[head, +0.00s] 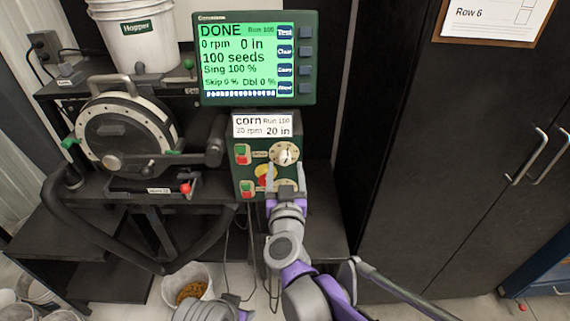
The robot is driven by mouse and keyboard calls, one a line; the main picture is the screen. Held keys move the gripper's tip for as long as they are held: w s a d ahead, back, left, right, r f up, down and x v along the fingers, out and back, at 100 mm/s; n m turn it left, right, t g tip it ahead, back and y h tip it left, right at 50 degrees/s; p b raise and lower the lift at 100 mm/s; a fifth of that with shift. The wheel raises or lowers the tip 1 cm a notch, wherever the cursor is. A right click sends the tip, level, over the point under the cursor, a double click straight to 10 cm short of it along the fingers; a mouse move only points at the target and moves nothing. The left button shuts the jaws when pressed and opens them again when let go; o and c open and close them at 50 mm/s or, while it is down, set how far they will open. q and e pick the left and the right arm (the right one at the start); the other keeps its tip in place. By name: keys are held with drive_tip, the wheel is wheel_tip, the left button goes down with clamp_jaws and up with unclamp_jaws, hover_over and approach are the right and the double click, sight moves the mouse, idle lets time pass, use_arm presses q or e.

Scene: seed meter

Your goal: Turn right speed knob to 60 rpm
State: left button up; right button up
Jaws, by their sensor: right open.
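The green control box (241,178) has a round, pale dial knob (285,153) at its upper right, and its scale is too small to read. A second dial (287,184) at the lower right is mostly hidden by my right gripper. I cannot tell which is the right speed knob. My right gripper (285,173) is open in front of the box, its fingertips just below the upper knob. I cannot tell whether it touches the lower dial. The screen (246,58) reads DONE, 0 rpm, 0 in and 100 seeds. My left gripper's fingers do not show.
A card (262,126) above the knobs reads corn, 20 rpm, 20 in. Red-green switches (242,154) and a partly hidden yellow-red button (264,175) sit left of the knobs. The seed meter (122,135) stands left, the black cabinet (470,130) right. A bucket (187,278) of seed is below.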

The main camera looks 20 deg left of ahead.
drive_tip(key=shift+x, duration=1.2)
clamp_jaws()
